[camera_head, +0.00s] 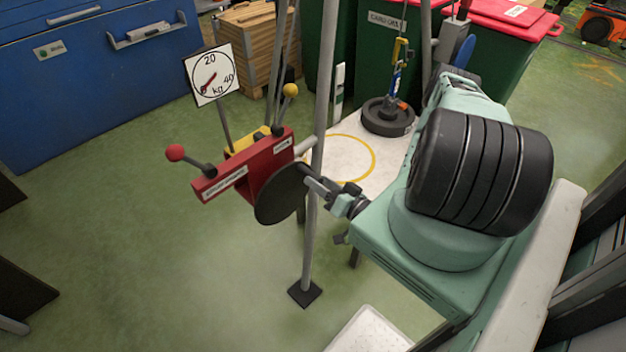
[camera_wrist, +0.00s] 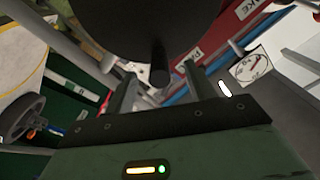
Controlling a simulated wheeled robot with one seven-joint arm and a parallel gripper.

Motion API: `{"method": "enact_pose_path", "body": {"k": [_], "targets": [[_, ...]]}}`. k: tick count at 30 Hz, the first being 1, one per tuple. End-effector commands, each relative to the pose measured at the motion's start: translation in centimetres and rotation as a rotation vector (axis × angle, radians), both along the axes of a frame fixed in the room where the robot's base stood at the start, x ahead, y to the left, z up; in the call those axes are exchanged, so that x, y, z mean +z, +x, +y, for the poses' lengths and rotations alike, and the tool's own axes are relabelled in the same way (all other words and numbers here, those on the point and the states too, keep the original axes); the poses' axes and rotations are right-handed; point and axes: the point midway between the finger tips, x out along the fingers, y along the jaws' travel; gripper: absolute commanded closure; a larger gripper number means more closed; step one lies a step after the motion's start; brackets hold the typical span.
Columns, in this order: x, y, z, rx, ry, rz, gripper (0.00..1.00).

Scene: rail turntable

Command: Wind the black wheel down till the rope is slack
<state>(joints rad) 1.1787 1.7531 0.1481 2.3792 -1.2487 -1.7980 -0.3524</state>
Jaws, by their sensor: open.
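The black wheel (camera_head: 280,193) is mounted on the near face of a red winch box (camera_head: 242,170). In the wrist view the wheel (camera_wrist: 140,25) fills the top, and its dark handle peg (camera_wrist: 160,65) points toward me. My gripper (camera_head: 318,188) is beside the wheel's right edge. Its fingers (camera_wrist: 160,88) stand apart on either side of the peg's line; whether they touch it I cannot tell. A black weight (camera_head: 388,117) sits on a white plate under a yellow hook (camera_head: 400,50). Rope tension is too small to judge. The dial (camera_head: 210,75) needle points low left, near zero.
A red-knobbed lever (camera_head: 176,153) and a yellow-knobbed lever (camera_head: 290,90) stick out from the box. A grey pole (camera_head: 316,225) stands close to my gripper. The white plate (camera_head: 335,165) has a yellow ring.

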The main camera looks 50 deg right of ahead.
Motion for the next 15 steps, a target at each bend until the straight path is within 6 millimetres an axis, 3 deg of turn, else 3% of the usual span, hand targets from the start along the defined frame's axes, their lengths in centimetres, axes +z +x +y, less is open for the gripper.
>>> {"method": "enact_pose_path", "body": {"k": [15], "targets": [[0.0,-4.0,0.0,0.000,0.000,0.002,0.45]]}}
